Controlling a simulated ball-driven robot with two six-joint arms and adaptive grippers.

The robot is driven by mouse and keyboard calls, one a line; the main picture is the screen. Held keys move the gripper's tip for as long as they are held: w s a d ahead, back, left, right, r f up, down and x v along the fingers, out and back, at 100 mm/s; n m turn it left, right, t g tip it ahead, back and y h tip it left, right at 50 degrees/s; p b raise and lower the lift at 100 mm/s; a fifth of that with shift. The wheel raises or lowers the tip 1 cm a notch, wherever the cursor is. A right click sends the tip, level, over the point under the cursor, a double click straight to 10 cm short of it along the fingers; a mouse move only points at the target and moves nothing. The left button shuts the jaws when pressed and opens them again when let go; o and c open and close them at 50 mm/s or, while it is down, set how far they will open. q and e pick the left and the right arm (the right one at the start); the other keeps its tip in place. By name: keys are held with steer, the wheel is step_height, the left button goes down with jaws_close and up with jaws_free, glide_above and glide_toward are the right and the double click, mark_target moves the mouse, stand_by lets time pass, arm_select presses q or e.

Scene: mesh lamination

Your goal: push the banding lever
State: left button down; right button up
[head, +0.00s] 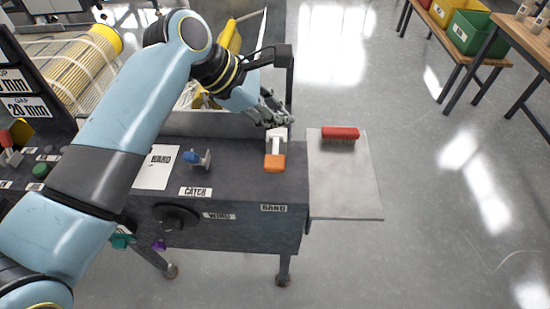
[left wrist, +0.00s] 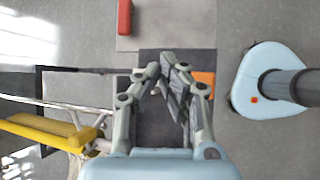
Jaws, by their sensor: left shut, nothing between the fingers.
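The banding lever has an orange handle (head: 275,163) on a pale arm (head: 277,142), at the right end of the dark machine top, above a label reading BAND. My left gripper (head: 277,117) is shut and empty, just behind the lever at its far end. I cannot tell whether the fingers touch it. In the left wrist view the shut fingertips (left wrist: 168,72) are beside the orange handle (left wrist: 205,79), which the right finger partly hides. My right gripper is in neither view.
A grey side plate (head: 345,180) bearing a red brush (head: 340,133) adjoins the machine on the right. A blue-handled catch lever (head: 192,157) and a white card (head: 158,168) are left of the banding lever.

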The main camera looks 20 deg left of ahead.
mark_target(277, 154)
arm_select(q)
steer(key=f+b, duration=0.2)
steer(key=shift+s+d+f, duration=0.1)
steer(key=shift+s+f, duration=0.1)
steer(key=shift+f, duration=0.1)
steer(key=shift+s+d+f, duration=0.1)
steer(key=shift+s+f, duration=0.1)
steer(key=shift+f, duration=0.35)
steer(key=shift+s+f, duration=0.15)
steer(key=shift+f, duration=0.4)
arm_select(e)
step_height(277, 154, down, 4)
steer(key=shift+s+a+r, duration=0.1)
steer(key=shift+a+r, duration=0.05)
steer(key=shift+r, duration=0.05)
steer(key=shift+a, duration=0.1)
arm_select(q)
steer(key=shift+f, duration=0.1)
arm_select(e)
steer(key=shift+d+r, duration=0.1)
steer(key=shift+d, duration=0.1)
arm_select(q)
steer(key=shift+s+f, duration=0.1)
steer(key=shift+f, duration=0.2)
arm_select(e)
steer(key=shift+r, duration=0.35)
